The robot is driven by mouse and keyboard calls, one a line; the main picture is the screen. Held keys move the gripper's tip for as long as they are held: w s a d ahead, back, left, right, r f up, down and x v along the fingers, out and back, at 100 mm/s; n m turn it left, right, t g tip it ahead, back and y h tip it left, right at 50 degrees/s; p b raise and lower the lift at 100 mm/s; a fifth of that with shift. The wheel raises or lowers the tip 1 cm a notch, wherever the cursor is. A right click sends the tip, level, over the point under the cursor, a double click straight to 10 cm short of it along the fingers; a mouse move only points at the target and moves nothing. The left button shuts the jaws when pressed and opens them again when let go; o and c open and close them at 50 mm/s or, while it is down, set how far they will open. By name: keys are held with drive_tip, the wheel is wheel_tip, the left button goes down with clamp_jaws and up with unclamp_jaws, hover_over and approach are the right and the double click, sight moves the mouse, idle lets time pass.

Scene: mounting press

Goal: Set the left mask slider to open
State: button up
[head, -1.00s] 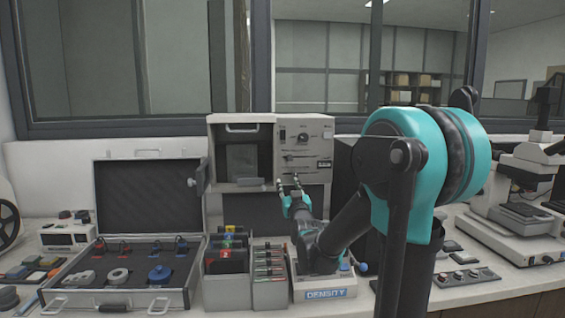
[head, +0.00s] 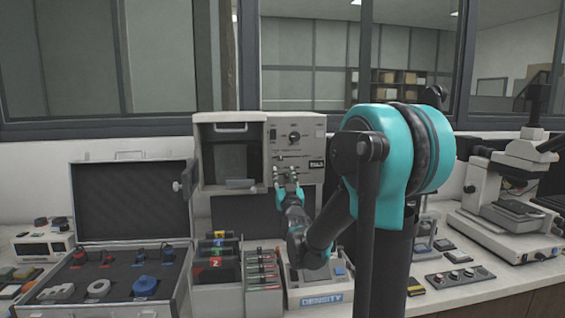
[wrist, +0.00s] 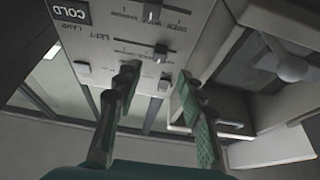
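The machine's grey control panel (head: 305,150) carries a dial and small horizontal sliders. My gripper (head: 286,173) is in front of the panel's lower part.
The machine's open-fronted chamber (head: 228,150) with a handled door is left of the panel. A microscope (head: 515,190) stands right. My arm hides the counter's middle.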

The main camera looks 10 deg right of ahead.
sight(281, 159)
drive_tip(key=shift+x, duration=3.75)
clamp_jaws()
